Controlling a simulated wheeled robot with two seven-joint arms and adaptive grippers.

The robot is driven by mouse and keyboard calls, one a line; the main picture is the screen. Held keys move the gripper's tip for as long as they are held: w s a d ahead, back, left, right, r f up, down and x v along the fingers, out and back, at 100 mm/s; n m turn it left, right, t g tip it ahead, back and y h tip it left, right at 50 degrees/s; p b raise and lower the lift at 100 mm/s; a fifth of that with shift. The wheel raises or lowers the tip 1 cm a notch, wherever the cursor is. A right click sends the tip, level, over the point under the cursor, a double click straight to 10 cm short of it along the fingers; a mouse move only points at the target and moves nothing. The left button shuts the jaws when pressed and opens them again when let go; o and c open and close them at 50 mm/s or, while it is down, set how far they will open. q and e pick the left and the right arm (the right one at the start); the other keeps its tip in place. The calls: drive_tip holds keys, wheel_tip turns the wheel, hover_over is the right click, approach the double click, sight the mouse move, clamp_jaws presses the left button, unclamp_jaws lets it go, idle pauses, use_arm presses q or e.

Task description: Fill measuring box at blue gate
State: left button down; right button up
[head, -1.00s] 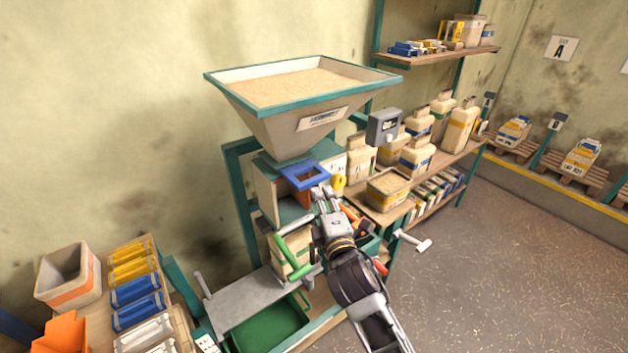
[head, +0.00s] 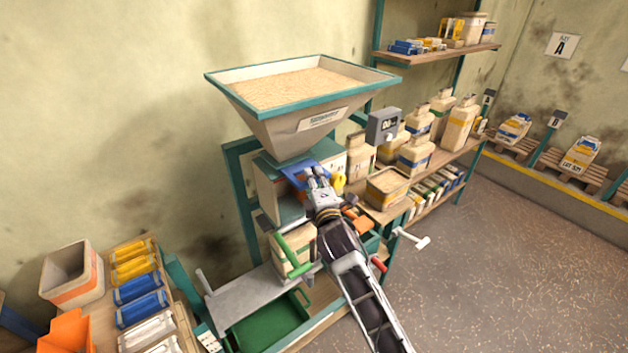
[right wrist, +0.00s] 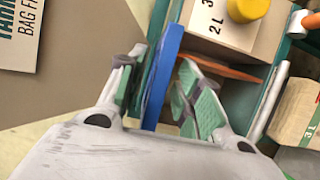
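The blue gate (head: 293,172) sits under the big grain-filled hopper (head: 275,120), partly hidden by my right gripper (head: 316,172). In the right wrist view the gate shows as a blue plate (right wrist: 165,70) running between the two green-padded fingers. The right gripper (right wrist: 158,88) is open around it, with a gap visible beside the plate; whether one finger touches it I cannot tell. My left gripper is not in view.
A yellow knob (right wrist: 247,8) is close beside the gate. A grain-filled box (head: 388,186) and several containers stand on the right shelf. A green tray (head: 265,325) lies below.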

idle(0.3)
clamp_jaws()
idle(0.3)
drive_tip(key=shift+s+d+f, duration=0.1)
drive_tip(key=shift+s+d, duration=0.05)
drive_tip(key=s+d, duration=0.1)
drive_tip(key=s+d+p, duration=0.1)
drive_tip(key=s, duration=0.1)
drive_tip(key=shift+s+d, duration=0.2)
drive_tip(key=shift+c, duration=1.5)
unclamp_jaws()
drive_tip(key=o, duration=0.3)
drive_tip(key=shift+d, duration=0.1)
